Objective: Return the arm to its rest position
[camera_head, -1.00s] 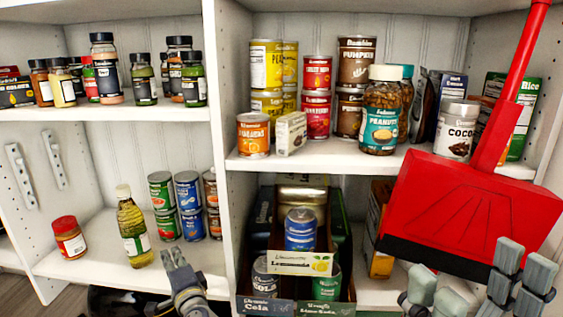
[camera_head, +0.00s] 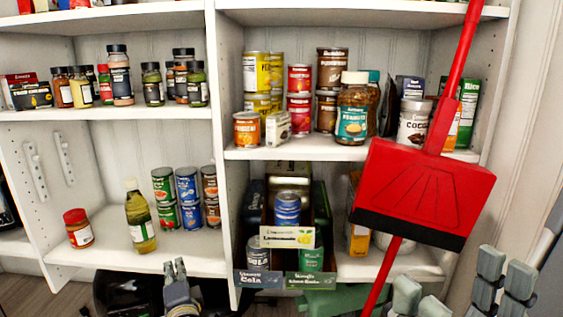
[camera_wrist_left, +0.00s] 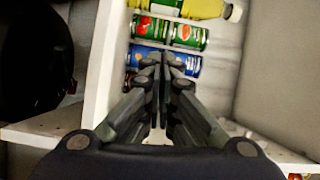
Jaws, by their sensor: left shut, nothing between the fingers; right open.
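My left gripper (camera_head: 175,270) is in the head view at the bottom, in front of the lower left shelf's edge. It is shut and empty; its closed fingers also show in the left wrist view (camera_wrist_left: 161,62). Beyond the fingers in the wrist view lie green cans (camera_wrist_left: 170,31), a blue can (camera_wrist_left: 163,58) and a yellow bottle (camera_wrist_left: 205,8), none touched. My right gripper (camera_head: 505,285) is at the bottom right of the head view, open and empty, below and right of the red dustpan.
A long-handled red dustpan (camera_head: 425,190) stands before the right shelves. The lower left shelf (camera_head: 105,252) holds a red-lidded jar (camera_head: 78,228), an oil bottle (camera_head: 139,215) and stacked cans (camera_head: 188,200). A drinks box (camera_head: 258,279) stands right of the divider. A dark round object (camera_head: 125,293) is below.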

